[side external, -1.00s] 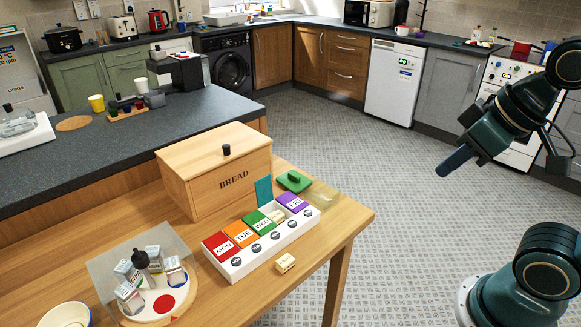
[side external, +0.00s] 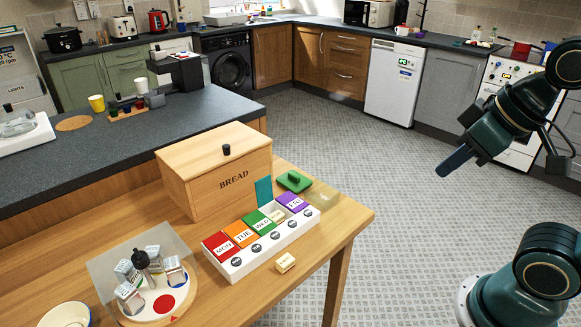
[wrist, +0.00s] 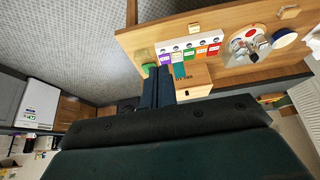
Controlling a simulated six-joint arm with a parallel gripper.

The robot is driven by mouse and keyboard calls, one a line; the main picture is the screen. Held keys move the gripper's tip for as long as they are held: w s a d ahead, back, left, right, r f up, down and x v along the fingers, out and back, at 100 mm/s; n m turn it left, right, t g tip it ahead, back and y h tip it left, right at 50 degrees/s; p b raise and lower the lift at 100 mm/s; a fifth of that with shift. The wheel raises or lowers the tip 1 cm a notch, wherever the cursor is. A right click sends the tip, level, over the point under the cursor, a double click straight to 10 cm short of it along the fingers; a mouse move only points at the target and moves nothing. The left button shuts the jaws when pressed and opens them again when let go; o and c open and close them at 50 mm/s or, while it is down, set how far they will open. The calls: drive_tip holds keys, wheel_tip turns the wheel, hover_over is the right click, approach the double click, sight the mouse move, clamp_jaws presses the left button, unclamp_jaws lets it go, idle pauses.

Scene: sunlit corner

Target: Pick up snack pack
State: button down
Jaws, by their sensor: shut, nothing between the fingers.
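A small cream packet (side external: 285,262) lies on the wooden table in front of the pill-organiser-like day box; it also shows in the wrist view (wrist: 194,27). It may be the snack pack; its print is too small to read. A similar cream packet (side external: 278,216) sits in the day box beside the green WED lid. My gripper (side external: 456,162) is shut and empty, in the air right of the table and well apart from both packets. Its dark fingers also show together in the wrist view (wrist: 158,84).
The day box (side external: 262,250) has coloured lids.

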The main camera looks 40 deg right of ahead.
drive_tip(key=c, duration=1.5)
unclamp_jaws()
drive_tip(key=shift+w, duration=0.1)
drive_tip(key=w+f+n+g+y, duration=0.2)
drive_tip(key=w+n, duration=0.7)
drive_tip(key=w, duration=1.2)
drive_tip(key=w+d+f+n+y, duration=0.1)
drive_tip(key=w+f+n, duration=0.2)
drive_tip(key=f, duration=0.3)
drive_tip(key=w+d+f+n+g+y, duration=0.1)
drive_tip(key=w+f+n, duration=0.1)
drive_tip(key=w+f, duration=0.4)
drive_tip(key=w+d+f+n+y, duration=0.1)
drive_tip(key=w+f+n+y, duration=0.1)
drive_tip(key=f, duration=0.4)
drive_tip(key=shift+w+d+f+n+g, duration=0.1)
drive_tip(key=shift+w+n+g, duration=0.1)
drive_tip(key=shift+w+n, duration=0.35)
drive_tip(key=shift+w+d+f+n+g, duration=0.1)
drive_tip(key=shift+w+n+g, duration=0.15)
drive_tip(key=shift+w, duration=0.6)
